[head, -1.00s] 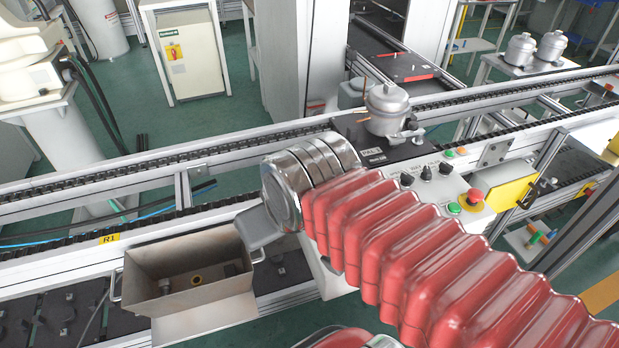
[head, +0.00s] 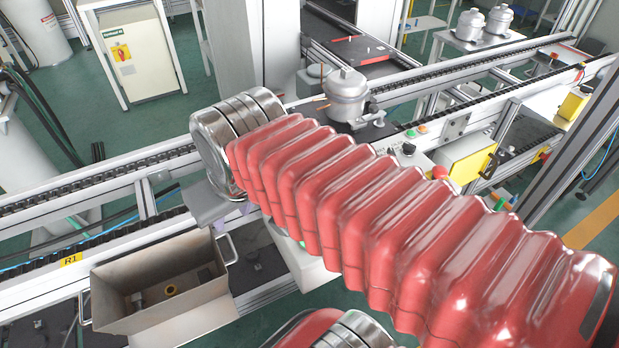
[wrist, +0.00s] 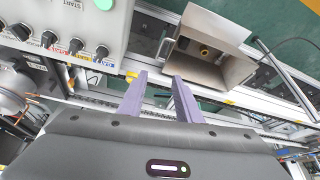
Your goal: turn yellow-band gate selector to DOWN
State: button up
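In the wrist view a grey control panel (wrist: 75,20) at upper left carries a row of black selector knobs with small coloured labels. In the head view my red-sleeved arm covers most of the panel, and the fingers are largely hidden behind the wrist.
An open metal bin (head: 160,285) is at lower left in the head view; it also shows ahead of the fingers in the wrist view (wrist: 208,50). A silver compressor (head: 347,95) stands on the conveyor behind my arm. A red emergency button (head: 440,172) is right of it.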

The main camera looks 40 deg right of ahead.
jog(key=w+d+r+m+g, duration=0.1)
jog(key=d+r+m+g, duration=0.1)
jog(key=d, duration=0.8)
jog(key=w+d+r+m+g, duration=0.2)
jog(key=d+m+g, duration=0.1)
jog(key=d, duration=0.7)
jog(key=shift+d+m, duration=0.35)
jog(key=shift+m, duration=0.55)
notch_tip(320, 180, down, 14)
jog(key=shift+r, duration=0.15)
jog(key=shift+c, duration=0.2)
